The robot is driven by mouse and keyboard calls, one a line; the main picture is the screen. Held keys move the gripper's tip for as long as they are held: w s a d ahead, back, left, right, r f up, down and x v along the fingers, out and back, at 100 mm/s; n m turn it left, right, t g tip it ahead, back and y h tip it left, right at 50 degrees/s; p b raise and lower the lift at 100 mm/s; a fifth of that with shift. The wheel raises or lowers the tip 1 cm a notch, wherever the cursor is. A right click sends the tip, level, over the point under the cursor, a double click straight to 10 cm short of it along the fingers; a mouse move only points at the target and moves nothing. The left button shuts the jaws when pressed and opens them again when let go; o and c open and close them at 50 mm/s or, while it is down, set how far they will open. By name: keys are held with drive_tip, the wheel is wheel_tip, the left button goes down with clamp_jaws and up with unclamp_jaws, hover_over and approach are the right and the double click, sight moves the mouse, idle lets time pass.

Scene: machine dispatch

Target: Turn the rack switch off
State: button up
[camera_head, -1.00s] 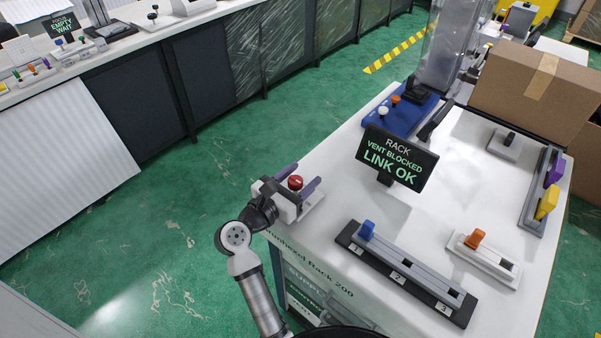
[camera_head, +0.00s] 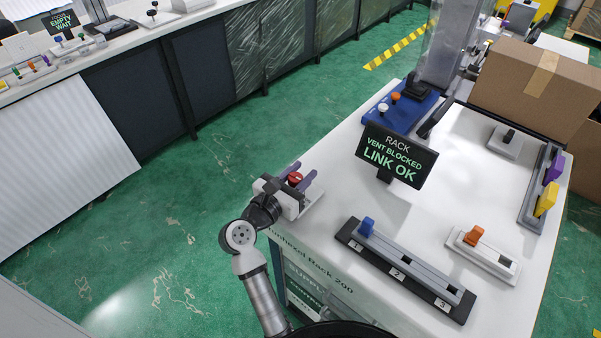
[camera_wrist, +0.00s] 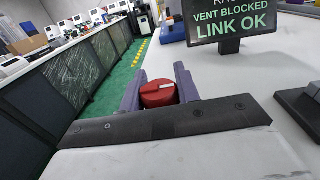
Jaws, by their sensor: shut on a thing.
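The rack switch is a red round knob (camera_head: 294,178) on a pale base (camera_head: 313,203) at the near left corner of the white rack table. My gripper (camera_head: 300,174) reaches it from the left, with its two purple fingers on either side of the knob. In the wrist view the red knob (camera_wrist: 158,93) sits between the fingers, which are shut on it. A white mark shows on the knob's top, pointing to the right. The rack display (camera_head: 397,157) reads "RACK, VENT BLOCKED, LINK OK".
On the table stand a numbered slider with a blue handle (camera_head: 366,227), an orange-handled slider (camera_head: 474,235), a blue control box (camera_head: 400,108) and yellow and purple sliders (camera_head: 545,198). A cardboard box (camera_head: 540,85) stands behind. Green floor (camera_head: 170,200) lies open to the left.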

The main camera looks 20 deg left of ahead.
drive_tip(key=n+y+p, duration=0.1)
drive_tip(key=n+y, duration=0.1)
drive_tip(key=y, duration=0.1)
drive_tip(key=n+y+p, duration=0.1)
drive_tip(key=y+p, duration=0.1)
drive_tip(key=shift+a+r+n+t+y, duration=0.15)
drive_tip(key=shift+r+n+t+y, duration=0.05)
drive_tip(key=shift+n+t+y, duration=0.2)
drive_tip(key=n+y, duration=0.1)
drive_tip(key=y, duration=0.1)
drive_tip(key=a+n+g+y+p, duration=0.1)
drive_tip(key=n+y, duration=0.1)
drive_tip(key=y, duration=0.1)
drive_tip(key=shift+f, duration=0.15)
drive_tip(key=shift+s+a+n+g+y+p, duration=0.15)
drive_tip(key=shift+n+g+y, duration=0.3)
drive_tip(key=shift+n+y, duration=0.45)
drive_tip(key=shift+s+a+n+g+y+p, duration=0.15)
drive_tip(key=shift+n+g+y, duration=0.45)
drive_tip(key=shift+y, duration=0.5)
drive_tip(key=shift+n+g+y, duration=2.05)
drive_tip(key=shift+n+y, duration=0.05)
drive_tip(key=shift+y, duration=0.3)
drive_tip(key=shift+s+a+n+g+y, duration=0.1)
drive_tip(key=shift+n+g+y, duration=0.2)
drive_tip(key=shift+g, duration=0.1)
drive_tip(key=shift+f, duration=0.1)
drive_tip(key=o, duration=1)
